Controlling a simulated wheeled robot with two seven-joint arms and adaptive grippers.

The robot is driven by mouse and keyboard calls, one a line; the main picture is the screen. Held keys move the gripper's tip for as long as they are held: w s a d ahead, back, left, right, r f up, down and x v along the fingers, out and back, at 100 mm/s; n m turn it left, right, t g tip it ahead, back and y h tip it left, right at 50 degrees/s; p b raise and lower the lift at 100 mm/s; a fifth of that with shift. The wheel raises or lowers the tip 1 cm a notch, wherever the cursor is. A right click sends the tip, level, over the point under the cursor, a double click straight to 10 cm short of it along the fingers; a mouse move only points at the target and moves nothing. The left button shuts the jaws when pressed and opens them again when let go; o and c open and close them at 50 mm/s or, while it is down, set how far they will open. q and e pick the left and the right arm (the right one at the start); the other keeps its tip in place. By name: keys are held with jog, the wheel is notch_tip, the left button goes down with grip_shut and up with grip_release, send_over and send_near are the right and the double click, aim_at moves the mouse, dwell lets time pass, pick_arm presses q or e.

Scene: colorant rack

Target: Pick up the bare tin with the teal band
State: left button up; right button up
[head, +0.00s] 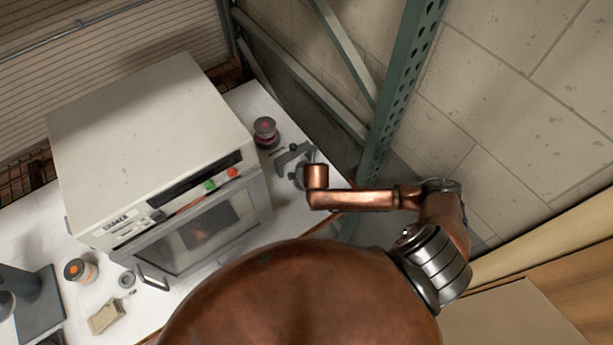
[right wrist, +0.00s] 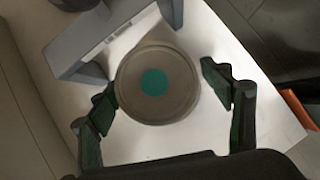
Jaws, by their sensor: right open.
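A round metal tin with a teal disc on its top (right wrist: 157,85) stands on the white bench top in the right wrist view. No band on its side shows from above. My right gripper (right wrist: 163,88) is open, with one finger on each side of the tin. The left finger is close to the tin's rim, and I cannot tell if it touches; a gap shows at the right finger. In the head view my copper right arm hides most of this spot. My left gripper is not in view.
A grey angled stand (right wrist: 85,55) is right beside the tin, at upper left. A pink-marked tin (head: 265,132) stands farther back. A white oven (head: 150,140) fills the bench's middle. An orange-topped tin (head: 80,271) stands at left. A green rack post (head: 395,90) rises behind the arm.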

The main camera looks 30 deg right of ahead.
jog(key=shift+c, duration=0.6)
jog(key=c, duration=1.3)
jog(key=shift+r, duration=0.15)
